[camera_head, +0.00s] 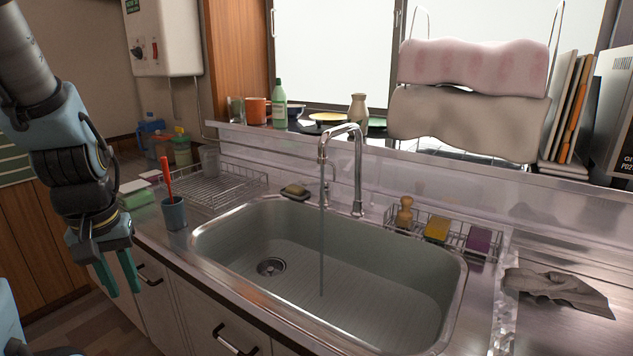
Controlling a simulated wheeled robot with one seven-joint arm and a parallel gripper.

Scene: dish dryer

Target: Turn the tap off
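The chrome tap (357,170) stands at the back edge of the sink (200,243), its spout arching forward over the basin. A thin stream of water (322,245) falls from the spout into the basin. My gripper (120,275) hangs at the left of the view, pointing down in front of the counter edge, well apart from the tap. Its two green fingers are apart with nothing between them.
A grey cup with a red brush (174,212) stands on the counter's left, near my arm. A wire rack (215,188) lies behind it. A soap dish (295,191) sits left of the tap, and a sponge basket (440,232) sits right of it. A grey cloth (555,288) lies far right. Space above the basin is mostly clear.

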